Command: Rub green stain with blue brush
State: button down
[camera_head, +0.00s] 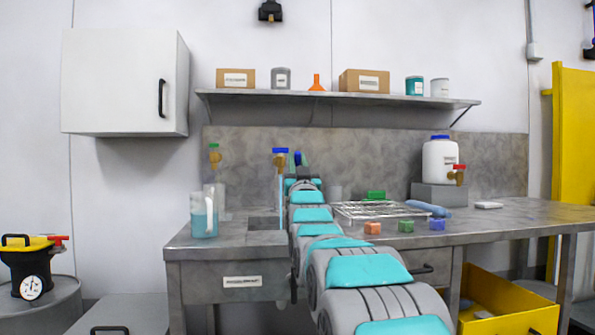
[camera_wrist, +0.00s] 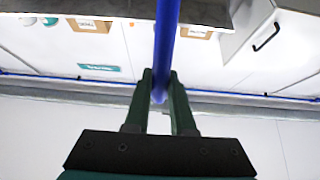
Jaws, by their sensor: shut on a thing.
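My gripper (camera_wrist: 160,88) is shut on a blue rod (camera_wrist: 166,45), which looks like the brush handle. The rod runs up out of the top of the wrist view, so its bristle end is hidden. In the head view my gripper (camera_head: 302,172) is small and raised above the back of the workbench, near the sink. A bit of blue (camera_head: 297,158) shows there. I cannot make out a green stain in either view.
The workbench (camera_head: 500,220) holds a wire rack (camera_head: 385,210), a green block (camera_head: 376,195), small cubes, a blue roll (camera_head: 428,208) and a beaker (camera_head: 204,220). A blue-handled tap (camera_head: 280,158) stands close left of my gripper. A shelf (camera_head: 340,97) hangs above.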

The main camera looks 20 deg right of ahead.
jog(key=shift+r, duration=0.95)
jog(key=shift+d+f, duration=0.1)
jog(key=shift+f, duration=0.05)
jog(key=shift+s+d+f+b, duration=0.15)
jog(key=shift+d+f+b, duration=0.2)
jog(key=shift+d+b, duration=0.05)
